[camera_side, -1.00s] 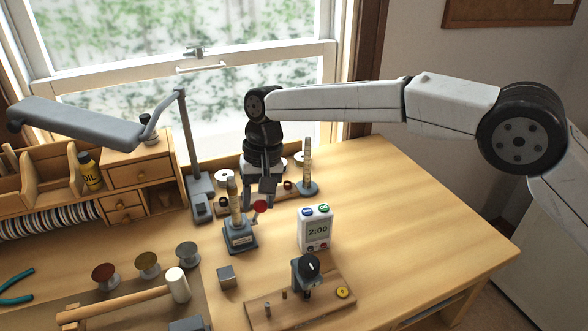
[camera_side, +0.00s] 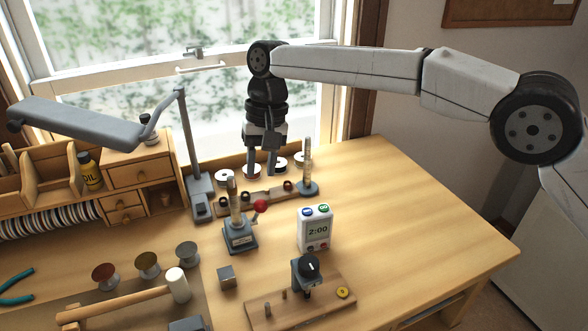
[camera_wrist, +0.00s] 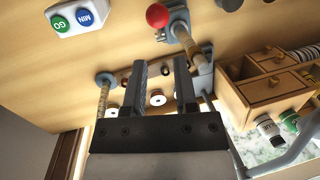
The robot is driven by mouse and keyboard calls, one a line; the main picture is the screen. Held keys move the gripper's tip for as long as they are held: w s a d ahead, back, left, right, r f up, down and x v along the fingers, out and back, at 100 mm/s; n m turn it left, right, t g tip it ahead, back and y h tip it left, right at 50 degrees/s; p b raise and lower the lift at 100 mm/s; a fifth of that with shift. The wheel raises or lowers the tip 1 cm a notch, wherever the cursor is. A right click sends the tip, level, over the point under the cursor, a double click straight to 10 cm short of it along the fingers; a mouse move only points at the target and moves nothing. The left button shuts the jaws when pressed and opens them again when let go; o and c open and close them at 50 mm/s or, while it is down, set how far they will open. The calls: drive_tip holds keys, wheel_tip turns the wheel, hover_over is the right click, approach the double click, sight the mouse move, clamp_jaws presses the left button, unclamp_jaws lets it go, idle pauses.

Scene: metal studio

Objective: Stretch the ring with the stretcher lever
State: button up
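The ring stretcher (camera_side: 240,236) stands on the bench in the side view, a grey base with an upright tapered mandrel (camera_side: 235,203). Its lever ends in a red ball (camera_side: 260,206), tilted up to the right; the red ball also shows at the top of the wrist view (camera_wrist: 157,15). I cannot make out a ring on the mandrel. My gripper (camera_side: 262,174) hangs above and behind the red ball, apart from it. In the wrist view its two fingers (camera_wrist: 160,66) are spread with nothing between them.
A wooden rack with dark rings (camera_side: 262,195) lies behind the stretcher, with a second mandrel (camera_side: 307,168) at its right. A white timer (camera_side: 315,229) reading 2:00 stands to the right. A lamp post (camera_side: 190,140) rises at left. The right bench is clear.

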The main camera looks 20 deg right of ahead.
drive_tip(key=shift+r, duration=0.15)
drive_tip(key=c, duration=0.3)
drive_tip(key=r+t, duration=0.1)
drive_tip(key=r, duration=0.1)
drive_tip(key=r+t+h, duration=0.1)
drive_tip(key=r+t, duration=0.1)
drive_tip(key=r, duration=0.1)
drive_tip(key=r+t, duration=0.1)
drive_tip(key=r, duration=0.1)
drive_tip(key=shift+s+a+r+h, duration=0.35)
drive_tip(key=shift+a+r+h, duration=0.05)
clamp_jaws()
drive_tip(key=shift+f, duration=0.1)
drive_tip(key=shift+s+a+f, duration=0.1)
drive_tip(key=shift+a+f, duration=0.05)
drive_tip(key=shift+f, duration=2.75)
drive_tip(key=shift+s+a+f, duration=0.1)
drive_tip(key=shift+f, duration=2.75)
